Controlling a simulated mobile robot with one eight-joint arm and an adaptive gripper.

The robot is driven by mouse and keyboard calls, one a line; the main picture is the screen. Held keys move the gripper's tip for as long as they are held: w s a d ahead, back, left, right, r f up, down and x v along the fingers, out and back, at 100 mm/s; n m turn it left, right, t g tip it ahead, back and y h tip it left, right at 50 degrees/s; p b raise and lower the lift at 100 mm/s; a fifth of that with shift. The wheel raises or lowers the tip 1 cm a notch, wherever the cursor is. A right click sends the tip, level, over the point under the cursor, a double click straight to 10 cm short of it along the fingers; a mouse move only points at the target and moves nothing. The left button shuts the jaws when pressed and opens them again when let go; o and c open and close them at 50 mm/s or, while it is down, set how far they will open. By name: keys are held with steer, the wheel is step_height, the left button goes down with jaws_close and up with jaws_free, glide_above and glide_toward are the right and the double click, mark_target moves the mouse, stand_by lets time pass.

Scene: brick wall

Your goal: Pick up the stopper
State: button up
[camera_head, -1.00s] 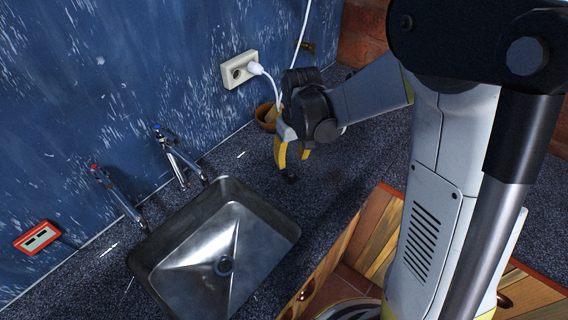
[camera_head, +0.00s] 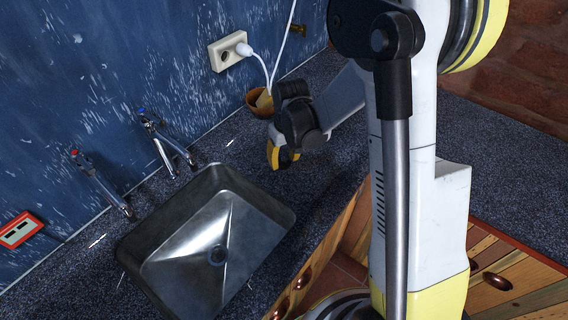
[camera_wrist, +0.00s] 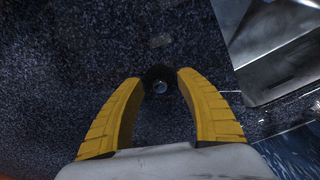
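The stopper (camera_wrist: 159,76) is a small, dark, round piece with a paler centre. In the wrist view it lies on the speckled dark counter, at the tips of my gripper's yellow fingers. My gripper (camera_wrist: 160,82) looks open, with one finger on each side of the stopper. Whether the fingertips touch it is hard to tell. In the head view my gripper (camera_head: 284,159) points down close to the counter, right of the sink, and mostly hides the stopper.
A metal sink (camera_head: 170,268) is set in the counter (camera_head: 335,185), with two taps (camera_head: 165,142) behind it. A brown pot (camera_head: 257,102) stands just behind my gripper. A white socket (camera_head: 229,52) with a plugged-in cable is on the blue wall. Wooden drawers (camera_head: 500,275) are below the counter.

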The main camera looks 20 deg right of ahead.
jaws_close()
steer(key=shift+r, duration=0.15)
